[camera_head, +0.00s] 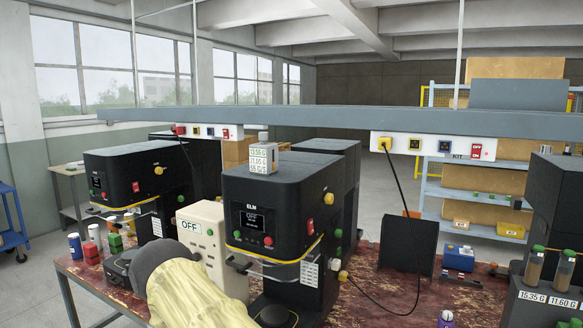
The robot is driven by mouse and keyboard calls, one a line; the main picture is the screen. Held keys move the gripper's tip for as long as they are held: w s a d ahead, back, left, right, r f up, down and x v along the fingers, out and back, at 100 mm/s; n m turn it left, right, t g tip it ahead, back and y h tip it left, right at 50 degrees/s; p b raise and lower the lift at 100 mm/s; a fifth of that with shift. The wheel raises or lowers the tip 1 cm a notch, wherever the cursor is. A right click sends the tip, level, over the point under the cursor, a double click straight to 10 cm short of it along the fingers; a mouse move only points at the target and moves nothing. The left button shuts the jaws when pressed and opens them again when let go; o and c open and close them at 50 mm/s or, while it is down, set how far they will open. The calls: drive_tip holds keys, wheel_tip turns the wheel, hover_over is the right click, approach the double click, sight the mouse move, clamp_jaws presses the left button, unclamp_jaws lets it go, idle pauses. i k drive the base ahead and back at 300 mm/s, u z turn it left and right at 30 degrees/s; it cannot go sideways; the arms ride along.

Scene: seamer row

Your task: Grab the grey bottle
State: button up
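A small grey capped item (263,137), possibly the grey bottle, stands upright on top of the middle black machine (285,178). White weight labels cover its lower part, so its full shape is hard to tell. My arm, in a pale yellow sleeve, comes in at the bottom left. My gripper (128,263) is at its dark far end, low over the table, left of and well below the grey item, and apart from it. Its fingers cannot be made out against the dark parts there, so its opening is unclear.
A beige box marked OFF (202,236) stands between the left black machine (138,180) and the middle one. A grey beam (330,116) crosses above the machines. A black cable (400,200) hangs to the reddish table (455,300). Green-capped brown bottles (535,268) stand at right.

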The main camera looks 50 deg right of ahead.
sight(264, 155)
drive_tip(key=u, duration=0.05)
drive_tip(key=k, duration=0.15)
drive_tip(key=z, duration=1)
